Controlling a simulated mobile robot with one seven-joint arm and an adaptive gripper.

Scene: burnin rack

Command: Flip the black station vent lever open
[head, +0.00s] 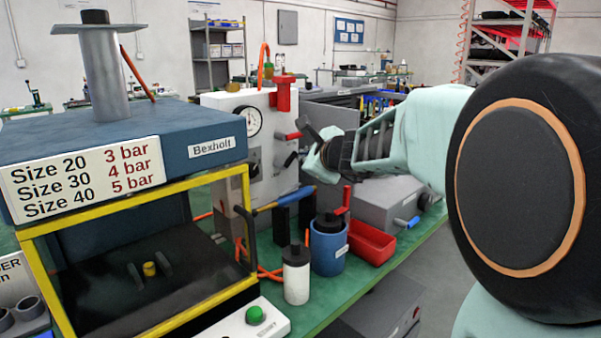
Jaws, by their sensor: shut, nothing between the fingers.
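The white station (225,104) with a round pressure gauge (253,122) stands in the middle of the bench. A red lever (292,136) sticks out from its right side. Below it a small black lever (290,159) shows, pointing up and to the right. My gripper (318,158) is just right of the black lever, shut and empty. Whether it touches the lever cannot be told from this view. My gripper and wrist hide part of what lies behind them.
A yellow-framed press (130,203) stands at the left. In front of the station are a white bottle (297,280), a blue container (328,250) and a red bin (371,243). Orange hoses run over the green bench (350,285). A grey box (390,200) sits under my arm.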

